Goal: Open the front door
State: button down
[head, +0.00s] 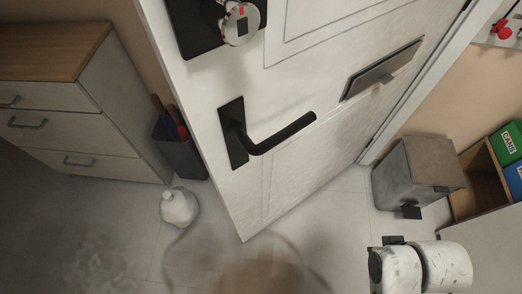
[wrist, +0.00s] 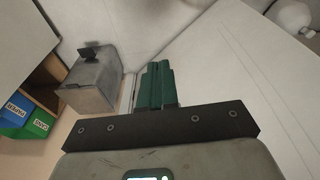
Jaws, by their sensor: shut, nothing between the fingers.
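The white front door (head: 290,90) fills the middle of the head view and stands at an angle out from its frame, its free edge at the left. A black lever handle (head: 280,133) sits near that edge, below a round metal lock (head: 238,24) on a black plate. In the wrist view a white panelled surface (wrist: 235,70), apparently the door, lies to the right of my gripper (wrist: 157,68). Its green fingers are together and empty, and the handle is not in that view. In the head view my arm shows at lower right; the fingers are not seen.
A grey bin (head: 415,172) stands right of the door, beside a wooden shelf with green (head: 508,143) and blue boxes. Floor below the door is clear.

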aim_at(302, 57)
jog(key=i+u, duration=0.1)
jog(key=u, duration=0.4)
jog(key=i+j+u, duration=0.1)
jog(key=u, duration=0.35)
jog(key=i+u, duration=0.1)
jog(key=u, duration=0.4)
jog(key=i+l, duration=0.15)
jog(key=i, duration=0.05)
